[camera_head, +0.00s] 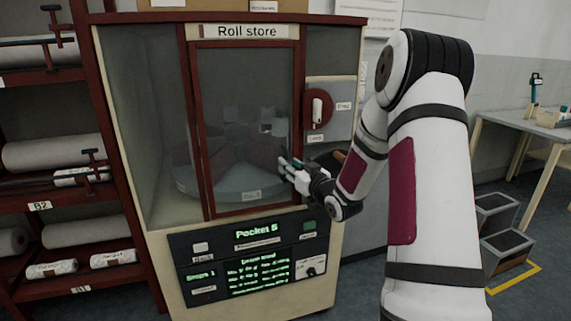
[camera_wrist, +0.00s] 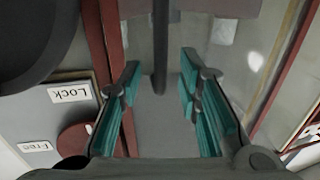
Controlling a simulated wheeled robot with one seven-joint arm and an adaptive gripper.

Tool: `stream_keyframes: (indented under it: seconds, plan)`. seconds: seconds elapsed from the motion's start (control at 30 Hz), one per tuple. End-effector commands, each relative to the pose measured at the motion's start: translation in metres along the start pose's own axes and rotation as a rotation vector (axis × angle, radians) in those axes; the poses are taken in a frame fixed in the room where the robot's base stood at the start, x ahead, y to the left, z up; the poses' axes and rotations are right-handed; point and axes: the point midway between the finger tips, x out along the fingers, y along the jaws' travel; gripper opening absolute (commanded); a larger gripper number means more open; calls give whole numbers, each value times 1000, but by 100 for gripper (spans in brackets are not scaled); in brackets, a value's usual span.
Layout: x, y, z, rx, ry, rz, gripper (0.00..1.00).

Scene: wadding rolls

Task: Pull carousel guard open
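The carousel guard (camera_head: 247,45) is a glazed door in a red frame on the front of the roll store cabinet. It looks shut in the head view. Behind its glass, the grey round carousel (camera_head: 225,190) shows. My gripper (camera_head: 287,166) is at the guard's right side, at mid-low height. In the wrist view my gripper (camera_wrist: 165,95) has its teal finger pads wide apart. A dark upright bar (camera_wrist: 160,45), probably the guard's handle, shows in the gap between them. I cannot tell whether either pad touches it.
A red dial with a white lever (camera_head: 318,108) sits right of the guard; the lever stands upright, above the Lock label (camera_head: 316,138). A lit control panel (camera_head: 250,260) is below. Roll shelves (camera_head: 50,195) stand left; steps (camera_head: 505,240) and a table (camera_head: 545,132) stand right.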

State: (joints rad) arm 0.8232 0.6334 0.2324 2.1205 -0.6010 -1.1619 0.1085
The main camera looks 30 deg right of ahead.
Motion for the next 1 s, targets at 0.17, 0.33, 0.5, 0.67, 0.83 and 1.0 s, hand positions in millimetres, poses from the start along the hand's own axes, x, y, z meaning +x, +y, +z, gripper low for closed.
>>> stream_keyframes:
  seconds: [0.17,0.33,0.5,0.67,0.83,1.0]
  plan:
    - [24,-1,1,0,0,-1,31]
    - [33,0,0,0,0,0,31]
    - [34,0,0,0,-1,0,31]
    - [34,0,0,0,-1,0,20]
    - [34,0,0,0,-1,0,0]
    - [34,0,0,0,0,1,0]
